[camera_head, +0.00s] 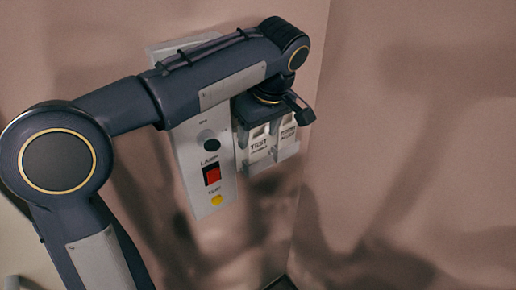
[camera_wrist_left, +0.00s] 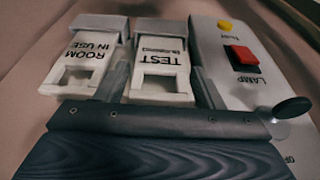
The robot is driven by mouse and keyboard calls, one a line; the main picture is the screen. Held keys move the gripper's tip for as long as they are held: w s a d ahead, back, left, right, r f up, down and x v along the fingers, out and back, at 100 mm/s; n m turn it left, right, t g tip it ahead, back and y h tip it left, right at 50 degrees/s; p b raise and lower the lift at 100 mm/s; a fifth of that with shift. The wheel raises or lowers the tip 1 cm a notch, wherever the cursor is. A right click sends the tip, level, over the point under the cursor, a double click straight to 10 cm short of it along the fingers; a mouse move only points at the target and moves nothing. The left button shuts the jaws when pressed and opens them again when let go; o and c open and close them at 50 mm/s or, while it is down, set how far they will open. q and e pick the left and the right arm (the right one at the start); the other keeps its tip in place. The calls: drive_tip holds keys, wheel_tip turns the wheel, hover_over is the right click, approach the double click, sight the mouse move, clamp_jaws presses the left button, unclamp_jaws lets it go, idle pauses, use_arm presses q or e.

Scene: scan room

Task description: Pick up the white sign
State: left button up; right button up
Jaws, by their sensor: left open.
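Two white signs hang side by side in grey holders on the wall. The TEST sign (camera_head: 260,147) also shows in the left wrist view (camera_wrist_left: 160,70), upside down. The second white sign (camera_head: 287,134) reads ROOM IN USE in the wrist view (camera_wrist_left: 78,68). Both have a cut-out window. My left gripper (camera_head: 271,116) is open, just above and in front of the signs, and hides their upper parts in the head view. I see nothing held, and contact with the signs cannot be told. My right gripper is not in view.
A light wall panel (camera_head: 226,187) stands close left of the signs, with a black knob (camera_head: 211,143), a red LAMP switch (camera_head: 212,174) and a yellow button (camera_head: 216,200). Bare pinkish wall (camera_head: 430,130) fills the right side, crossed by shadows.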

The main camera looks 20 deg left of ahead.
use_arm(q)
drive_tip(key=shift+c, duration=0.3)
drive_tip(key=c, duration=0.9)
drive_tip(key=shift+r, duration=0.1)
